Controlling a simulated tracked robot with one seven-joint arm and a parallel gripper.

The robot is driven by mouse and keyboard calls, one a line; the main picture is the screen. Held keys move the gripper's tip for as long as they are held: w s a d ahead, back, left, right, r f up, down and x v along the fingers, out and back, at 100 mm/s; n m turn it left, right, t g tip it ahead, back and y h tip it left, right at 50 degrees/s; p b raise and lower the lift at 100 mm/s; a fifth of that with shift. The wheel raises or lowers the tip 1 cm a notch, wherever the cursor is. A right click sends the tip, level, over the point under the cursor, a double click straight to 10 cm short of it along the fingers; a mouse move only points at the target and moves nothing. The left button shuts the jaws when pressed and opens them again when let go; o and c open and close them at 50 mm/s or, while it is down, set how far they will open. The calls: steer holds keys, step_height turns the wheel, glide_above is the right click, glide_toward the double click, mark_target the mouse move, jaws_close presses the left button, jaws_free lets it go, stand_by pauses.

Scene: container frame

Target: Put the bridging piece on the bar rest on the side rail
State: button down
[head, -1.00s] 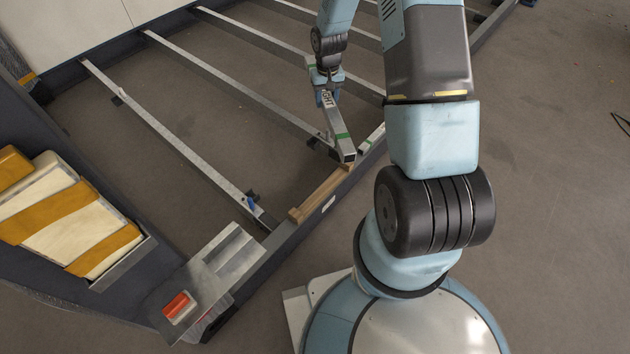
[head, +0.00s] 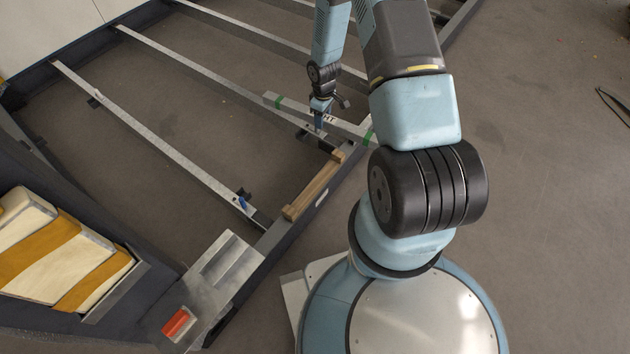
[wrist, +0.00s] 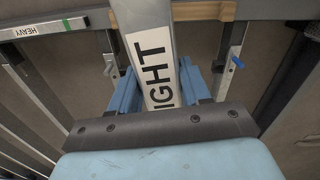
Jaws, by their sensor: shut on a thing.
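My gripper (head: 320,114) is shut on a grey metal bar with a white label; the wrist view shows the bar (wrist: 140,15) between my blue fingers (wrist: 160,85), with the letters "IGHT" readable. In the head view the held bar (head: 292,106) lies about parallel to the cross rails, with green tape near its far left end. The wooden bar rest (head: 313,190) sits on the dark side rail (head: 280,232). In the wrist view the bar passes across the wood (wrist: 200,12); I cannot tell whether they touch.
A second bar marked "HEAVY" (wrist: 30,29), with green tape, lies to the left in the wrist view. A cross rail (head: 150,130) carries a blue clamp (head: 242,199). A metal plate (head: 222,265) with a red patch stands at the lower left. Open floor lies between the cross rails.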

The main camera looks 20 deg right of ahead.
steer(key=s+d+f+n, duration=0.2)
steer(key=s+f+n, duration=0.55)
steer(key=f, duration=0.25)
steer(key=s+d+f+n, duration=0.3)
steer(key=s+f+n, duration=0.3)
steer(key=f+n, duration=0.4)
steer(key=shift+m, duration=0.45)
steer(key=shift+w+a+f, duration=1.4)
steer(key=shift+w+f, duration=0.45)
steer(key=shift+f, duration=0.4)
steer(key=shift+w+a+f, duration=1.4)
steer(key=shift+w+f, duration=0.5)
steer(key=shift+f, duration=0.4)
steer(key=shift+w+a+f, duration=1.4)
steer(key=shift+w+f, duration=0.45)
steer(key=shift+f, duration=0.4)
steer(key=c, duration=0.5)
jaws_free()
